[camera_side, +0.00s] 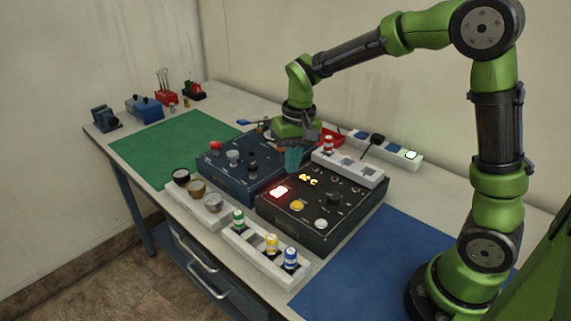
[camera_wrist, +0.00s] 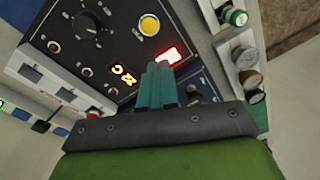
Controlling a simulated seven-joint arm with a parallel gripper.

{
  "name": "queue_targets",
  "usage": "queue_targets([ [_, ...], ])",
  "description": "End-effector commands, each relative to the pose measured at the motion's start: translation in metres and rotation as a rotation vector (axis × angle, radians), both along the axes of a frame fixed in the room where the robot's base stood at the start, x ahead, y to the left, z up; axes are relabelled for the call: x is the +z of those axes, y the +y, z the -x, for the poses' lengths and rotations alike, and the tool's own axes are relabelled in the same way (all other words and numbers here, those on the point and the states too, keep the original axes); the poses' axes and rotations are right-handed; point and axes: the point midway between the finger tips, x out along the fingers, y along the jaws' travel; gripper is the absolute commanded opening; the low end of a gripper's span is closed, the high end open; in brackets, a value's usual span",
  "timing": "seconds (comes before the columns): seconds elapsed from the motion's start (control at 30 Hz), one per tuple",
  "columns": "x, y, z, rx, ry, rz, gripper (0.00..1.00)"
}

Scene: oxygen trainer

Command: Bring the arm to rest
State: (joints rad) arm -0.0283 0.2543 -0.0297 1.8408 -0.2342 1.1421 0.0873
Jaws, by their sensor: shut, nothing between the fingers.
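My gripper (camera_side: 293,160) is shut and empty, pointing down above the back edge of the dark control panels. In the wrist view its teal fingers (camera_wrist: 156,85) are pressed together and cover part of the panel. The near dark panel (camera_side: 335,236) has a glowing red-white display, orange lit digits, a yellow button, a white button and a black knob. The panel also shows in the wrist view (camera_wrist: 125,35). The far blue-grey panel (camera_side: 222,173) carries a red button and several knobs. Whether the fingers touch a panel I cannot tell.
A white rack (camera_side: 262,262) with green, yellow and blue capped bottles stands in front, beside a tray of round gauges (camera_side: 198,204). Another white rack (camera_side: 352,171) stands behind the panel. The green mat (camera_side: 150,155) and blue mat (camera_side: 370,270) are largely clear.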

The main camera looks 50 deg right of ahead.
Motion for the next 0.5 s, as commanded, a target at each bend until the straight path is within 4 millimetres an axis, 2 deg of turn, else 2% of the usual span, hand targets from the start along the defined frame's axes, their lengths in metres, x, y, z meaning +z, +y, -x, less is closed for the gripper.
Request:
queue_targets([
  [0.03, 0.014, 0.002, 0.015, 0.012, -0.042, -0.013, 0.00],
  [0.2, 0.046, 0.010, 0.064, 0.044, -0.180, -0.051, 0.00],
  [0.4, 0.069, 0.017, 0.120, 0.067, -0.351, -0.079, 0.00],
  [0.5, 0.076, 0.019, 0.142, 0.071, -0.428, -0.087, 0.00],
])
